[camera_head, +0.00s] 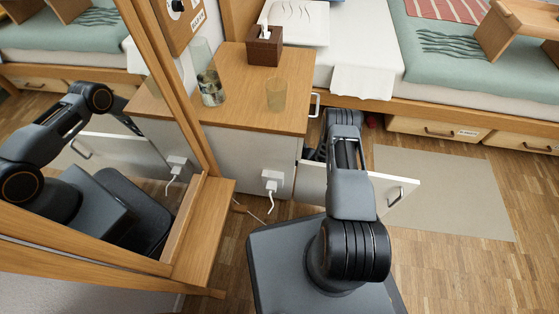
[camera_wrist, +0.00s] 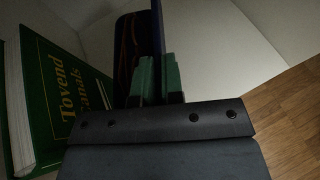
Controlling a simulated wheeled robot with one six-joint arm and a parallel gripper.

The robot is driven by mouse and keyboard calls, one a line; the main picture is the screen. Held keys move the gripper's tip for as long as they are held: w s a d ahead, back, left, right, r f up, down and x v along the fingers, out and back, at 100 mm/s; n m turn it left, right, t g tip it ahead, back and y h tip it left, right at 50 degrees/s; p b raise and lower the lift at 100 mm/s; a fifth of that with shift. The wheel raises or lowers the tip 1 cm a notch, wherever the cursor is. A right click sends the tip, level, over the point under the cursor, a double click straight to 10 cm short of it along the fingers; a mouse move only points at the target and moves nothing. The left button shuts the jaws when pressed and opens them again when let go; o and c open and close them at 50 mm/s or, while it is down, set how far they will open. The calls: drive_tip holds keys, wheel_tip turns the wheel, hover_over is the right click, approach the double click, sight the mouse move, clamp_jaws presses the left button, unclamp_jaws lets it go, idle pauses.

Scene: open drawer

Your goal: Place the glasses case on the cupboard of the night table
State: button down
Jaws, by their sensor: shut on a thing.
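In the wrist view, my gripper (camera_wrist: 158,78) has green finger pads and is shut on a thin, dark blue thing (camera_wrist: 157,25) standing upright between them. A dark surface with thin orange lines (camera_wrist: 125,50) is just left of it; I take both to be the glasses case, but cannot tell for sure. The night table (camera_head: 265,85) has a wooden top and a white body. Its open drawer (camera_head: 385,190) has a white front with a handle. In the head view my arm reaches down at the drawer, hiding my gripper and what it holds.
A green book (camera_wrist: 60,95) stands left of my gripper inside the drawer. The top holds a tissue box (camera_head: 265,47), a glass vase (camera_head: 211,88) and a drinking glass (camera_head: 276,95), with free room between. A mirror (camera_head: 80,130) is at left, a bed (camera_head: 450,60) behind.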

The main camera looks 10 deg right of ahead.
drive_tip(key=a, duration=0.1)
drive_tip(key=w+a, duration=0.1)
drive_tip(key=shift+w+a, duration=0.1)
drive_tip(key=shift+a, duration=0.3)
drive_tip(key=shift+d+f+b, duration=0.15)
drive_tip(key=shift+f+b, duration=0.6)
drive_tip(key=shift+f, duration=0.25)
drive_tip(key=shift+f, duration=0.1)
wheel_tip(320, 180, down, 5)
drive_tip(key=b, duration=0.3)
drive_tip(key=shift+r, duration=0.2)
drive_tip(key=shift+f+b, duration=0.25)
drive_tip(key=shift+b, duration=0.05)
drive_tip(key=shift+a+r, duration=0.15)
drive_tip(key=shift+a, duration=0.05)
